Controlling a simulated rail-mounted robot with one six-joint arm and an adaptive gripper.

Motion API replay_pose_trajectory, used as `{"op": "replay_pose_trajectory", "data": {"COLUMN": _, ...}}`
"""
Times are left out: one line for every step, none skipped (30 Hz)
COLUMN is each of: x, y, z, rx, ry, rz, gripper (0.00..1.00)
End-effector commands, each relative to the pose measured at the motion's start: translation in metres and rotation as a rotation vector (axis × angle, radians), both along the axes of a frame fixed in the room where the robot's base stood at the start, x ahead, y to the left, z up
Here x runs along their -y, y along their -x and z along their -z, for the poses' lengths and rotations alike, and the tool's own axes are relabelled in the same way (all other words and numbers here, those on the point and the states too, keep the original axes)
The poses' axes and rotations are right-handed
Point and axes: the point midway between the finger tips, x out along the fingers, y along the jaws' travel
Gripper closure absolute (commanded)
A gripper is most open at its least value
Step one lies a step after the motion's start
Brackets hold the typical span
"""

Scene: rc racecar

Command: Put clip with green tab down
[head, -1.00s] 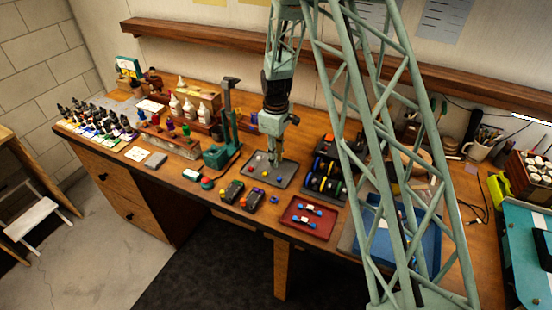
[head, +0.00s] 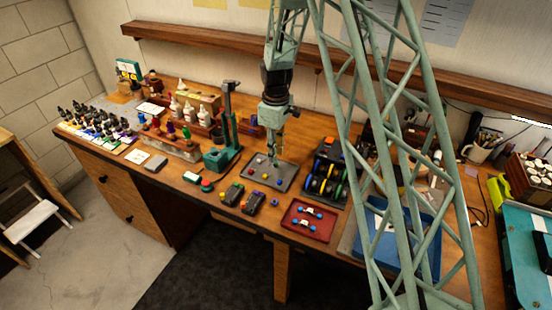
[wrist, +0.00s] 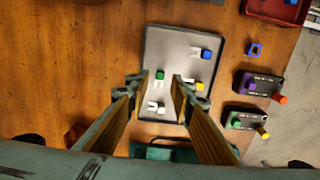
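The clip with the green tab (wrist: 160,75) shows in the wrist view, white-bodied, at the left part of the dark grey tray (wrist: 172,50). It appears to lie on the tray, between my fingertips in the picture, with gaps on both sides. My gripper (wrist: 158,82) is open, pointing down over the tray. In the head view my gripper (head: 274,160) stands low over the tray (head: 287,178); the green tab is too small to make out there. A clip with a blue tab (wrist: 205,53) lies farther right on the tray. A white clip (wrist: 157,107) lies nearer; my right finger partly hides another.
Two dark boxes with coloured parts (wrist: 258,83) (wrist: 246,121) and a small blue ring (wrist: 255,49) lie right of the tray in the wrist view. A red tray (head: 308,224) is near the bench's front edge. A green press (head: 224,150) stands left of my gripper.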

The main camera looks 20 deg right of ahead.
Motion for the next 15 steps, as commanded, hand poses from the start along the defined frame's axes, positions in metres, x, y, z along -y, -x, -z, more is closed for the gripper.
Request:
{"op": "replay_pose_trajectory", "data": {"x": 0.0, "y": 0.0, "z": -0.007, "rx": 0.001, "ry": 0.001, "rz": 0.0, "gripper": 0.78}}
{"op": "replay_pose_trajectory", "data": {"x": 0.0, "y": 0.0, "z": -0.011, "rx": 0.001, "ry": 0.0, "rz": 0.0, "gripper": 0.78}}
{"op": "replay_pose_trajectory", "data": {"x": 0.0, "y": 0.0, "z": -0.016, "rx": 0.001, "ry": 0.0, "rz": 0.0, "gripper": 0.78}}
{"op": "replay_pose_trajectory", "data": {"x": 0.0, "y": -0.001, "z": -0.02, "rx": 0.002, "ry": 0.001, "rz": 0.0, "gripper": 0.78}}
{"op": "replay_pose_trajectory", "data": {"x": 0.0, "y": 0.0, "z": -0.024, "rx": 0.001, "ry": 0.0, "rz": 0.0, "gripper": 0.78}}
{"op": "replay_pose_trajectory", "data": {"x": 0.0, "y": 0.0, "z": -0.029, "rx": 0.001, "ry": 0.0, "rz": 0.0, "gripper": 0.78}}
{"op": "replay_pose_trajectory", "data": {"x": 0.0, "y": 0.0, "z": -0.032, "rx": 0.001, "ry": 0.0, "rz": 0.0, "gripper": 0.78}}
{"op": "replay_pose_trajectory", "data": {"x": 0.0, "y": -0.001, "z": -0.036, "rx": 0.001, "ry": 0.0, "rz": 0.0, "gripper": 0.78}}
{"op": "replay_pose_trajectory", "data": {"x": 0.0, "y": -0.001, "z": -0.041, "rx": 0.002, "ry": 0.001, "rz": 0.0, "gripper": 0.78}}
{"op": "replay_pose_trajectory", "data": {"x": 0.0, "y": -0.001, "z": -0.045, "rx": 0.002, "ry": 0.001, "rz": 0.0, "gripper": 0.78}}
{"op": "replay_pose_trajectory", "data": {"x": 0.0, "y": -0.001, "z": -0.049, "rx": 0.001, "ry": 0.0, "rz": 0.0, "gripper": 0.78}}
{"op": "replay_pose_trajectory", "data": {"x": 0.0, "y": 0.0, "z": -0.053, "rx": 0.001, "ry": 0.0, "rz": 0.0, "gripper": 0.78}}
{"op": "replay_pose_trajectory", "data": {"x": 0.0, "y": -0.001, "z": -0.056, "rx": 0.001, "ry": 0.0, "rz": 0.0, "gripper": 0.78}}
{"op": "replay_pose_trajectory", "data": {"x": 0.0, "y": -0.001, "z": -0.059, "rx": 0.001, "ry": 0.0, "rz": 0.0, "gripper": 0.78}}
{"op": "replay_pose_trajectory", "data": {"x": 0.0, "y": 0.0, "z": -0.063, "rx": 0.001, "ry": 0.0, "rz": 0.0, "gripper": 0.78}}
